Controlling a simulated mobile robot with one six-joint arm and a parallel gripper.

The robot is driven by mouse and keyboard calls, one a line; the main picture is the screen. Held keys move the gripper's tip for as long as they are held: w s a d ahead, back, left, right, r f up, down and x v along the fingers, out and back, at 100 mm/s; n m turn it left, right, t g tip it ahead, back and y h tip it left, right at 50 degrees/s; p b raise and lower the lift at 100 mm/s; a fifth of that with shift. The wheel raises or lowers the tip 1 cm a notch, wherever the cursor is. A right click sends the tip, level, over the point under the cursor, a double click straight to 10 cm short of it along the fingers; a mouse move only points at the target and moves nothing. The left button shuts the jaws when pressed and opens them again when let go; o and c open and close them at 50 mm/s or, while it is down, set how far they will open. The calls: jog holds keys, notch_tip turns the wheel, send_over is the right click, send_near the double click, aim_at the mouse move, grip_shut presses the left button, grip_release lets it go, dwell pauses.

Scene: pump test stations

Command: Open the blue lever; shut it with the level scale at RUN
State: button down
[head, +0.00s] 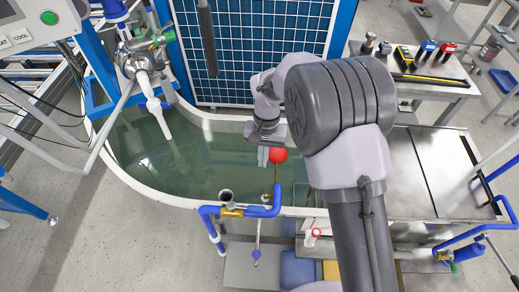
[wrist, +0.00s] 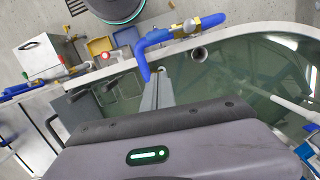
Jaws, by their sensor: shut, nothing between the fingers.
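A brass valve (head: 232,211) sits in the blue pipe (head: 264,211) at the tank's front rim. Below it hangs a thin lever with a blue end (head: 256,254), pointing down. The valve (wrist: 187,28) and blue pipe (wrist: 142,58) also show in the wrist view; the lever's blue end is not clear there. My gripper (head: 263,157) is shut and empty, above the water and behind the pipe, apart from the lever. Its fingers (wrist: 158,92) point toward the pipe. A red ball (head: 278,155) shows right beside the fingers. I cannot make out a level scale or RUN mark.
The water tank (head: 118,178) has a raised white rim. A white spout (head: 155,105) hangs over it at left. A red-handled valve (head: 313,235) is right of the lever. A steel bench (head: 440,165) stands at right. Open floor (head: 150,250) lies at front left.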

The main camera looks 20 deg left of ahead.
notch_tip(320, 180, down, 4)
jog(key=s+a, duration=0.1)
jog(key=a, duration=0.1)
jog(key=b, duration=0.3)
send_near(246, 209)
jog(key=w+d+f, duration=0.1)
jog(key=w+f, duration=0.4)
jog(key=s+f, duration=0.1)
jog(key=s+d+f+b, duration=0.1)
jog(key=shift+s, duration=0.4)
jog(key=shift+s+d, duration=0.1)
